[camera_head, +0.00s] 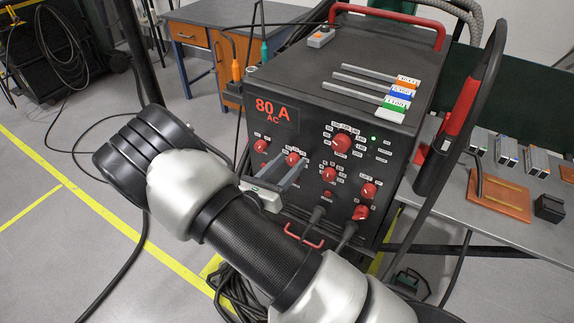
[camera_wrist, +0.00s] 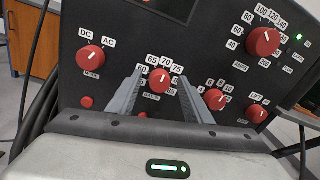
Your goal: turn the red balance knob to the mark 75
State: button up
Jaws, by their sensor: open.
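The red balance knob (camera_wrist: 159,82) sits low on the front panel of the black welding machine, within an arc of number labels. Its white pointer line points up, roughly toward 70. The label 75 (camera_wrist: 177,69) is at its upper right. In the head view the knob (camera_head: 292,158) shows just beyond my fingertips. My gripper (camera_wrist: 160,78) is open, with one finger at each side of the knob and a visible gap on both sides. In the head view my gripper (camera_head: 293,173) reaches toward the panel. Whether the fingertips overlap the knob in depth is unclear.
Other red knobs are close by: the mode knob (camera_wrist: 90,58) at left, the large amps knob (camera_wrist: 264,42) at upper right, and smaller ones (camera_wrist: 215,99) at right. Cables (camera_head: 312,222) plug in below. A grey bench (camera_head: 455,195) stands at right.

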jog(key=c, duration=1.1)
jog(key=shift+o, duration=0.2)
jog(key=m+b, duration=0.1)
jog(key=m, duration=0.3)
jog(key=shift+f, duration=0.1)
jog(key=shift+s+d+m+b, duration=0.1)
jog(key=shift+m+b, duration=0.55)
jog(key=shift+m, duration=1.05)
jog(key=o, duration=1.1)
jog(key=shift+c, duration=0.2)
